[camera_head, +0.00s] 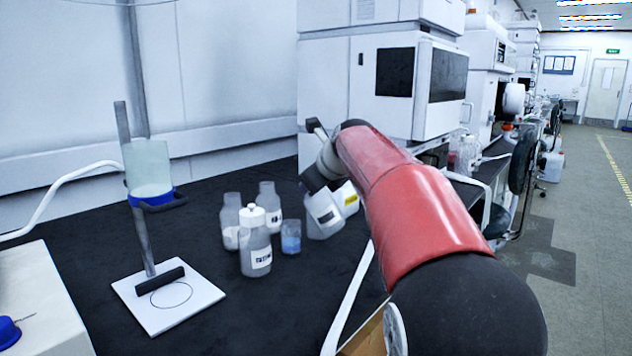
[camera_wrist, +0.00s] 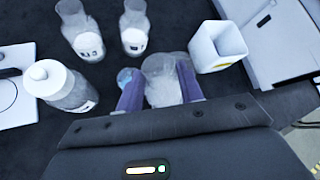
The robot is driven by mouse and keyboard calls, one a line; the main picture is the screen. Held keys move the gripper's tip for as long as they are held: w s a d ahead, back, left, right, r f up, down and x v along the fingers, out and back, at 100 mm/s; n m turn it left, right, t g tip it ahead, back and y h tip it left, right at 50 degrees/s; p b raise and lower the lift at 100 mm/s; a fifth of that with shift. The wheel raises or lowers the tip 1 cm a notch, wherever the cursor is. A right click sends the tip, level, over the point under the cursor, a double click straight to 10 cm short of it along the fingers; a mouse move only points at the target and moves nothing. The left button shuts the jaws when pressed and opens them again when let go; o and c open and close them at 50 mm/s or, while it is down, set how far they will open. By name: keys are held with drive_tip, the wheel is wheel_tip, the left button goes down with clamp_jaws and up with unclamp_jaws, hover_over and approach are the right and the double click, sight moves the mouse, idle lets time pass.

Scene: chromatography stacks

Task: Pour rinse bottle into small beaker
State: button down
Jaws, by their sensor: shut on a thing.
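My gripper (camera_wrist: 160,92) is shut on a translucent rinse bottle (camera_wrist: 162,82), which sits between its two purple fingers. In the head view the held bottle (camera_head: 323,214) is tilted, with a dark label, and my arm partly hides it. The small beaker (camera_head: 291,238) holds blue liquid and stands on the black bench, just left of the held bottle. In the wrist view the small beaker (camera_wrist: 125,77) is partly hidden behind the left finger. I cannot tell whether any liquid is flowing.
A white-capped bottle (camera_head: 255,250) and two open clear bottles (camera_head: 230,222) (camera_head: 268,206) stand left of the beaker. A white container with a yellow label (camera_wrist: 218,48) is at the right. A stand with a white base (camera_head: 168,297) is farther left. White instruments (camera_head: 400,85) stand behind.

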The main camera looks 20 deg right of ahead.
idle(0.3)
drive_tip(key=shift+a+h, duration=0.1)
drive_tip(key=shift+h, duration=0.2)
drive_tip(key=shift+a+f+n+h, duration=0.1)
drive_tip(key=shift+f+n+h, duration=0.1)
drive_tip(key=shift+n+h, duration=0.25)
drive_tip(key=shift+a+f+n+h, duration=0.15)
drive_tip(key=shift+f+n+h, duration=0.15)
drive_tip(key=shift+n+h, duration=0.05)
idle(0.4)
